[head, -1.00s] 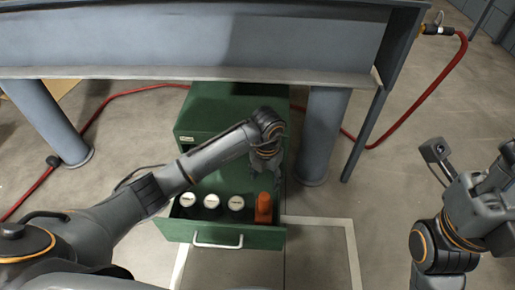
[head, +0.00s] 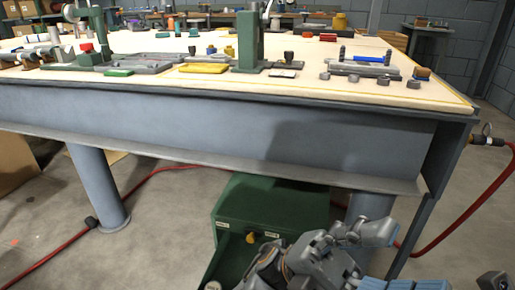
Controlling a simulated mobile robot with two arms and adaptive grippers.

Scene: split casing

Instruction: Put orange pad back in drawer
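The green drawer cabinet (head: 270,207) stands under the workbench. Its open drawer (head: 209,270) is cut off by the bottom edge of the head view, with part of one pale lid (head: 213,286) showing. A small yellow-orange thing (head: 250,238) shows at the cabinet front; I cannot tell what it is. I cannot make out the orange pad. Grey gripper and wrist parts (head: 325,262) of mine crowd the bottom centre, in front of the cabinet's right side. I cannot tell which arm each belongs to, or whether any finger is shut on something.
The workbench top (head: 300,92) carries a yellow tray (head: 204,68), a green post (head: 250,42), a red-topped fixture (head: 87,48) and a blue-handled tool (head: 371,59). Its thick apron overhangs the cabinet. A red hose (head: 470,210) runs across the floor. The floor at left is mostly clear.

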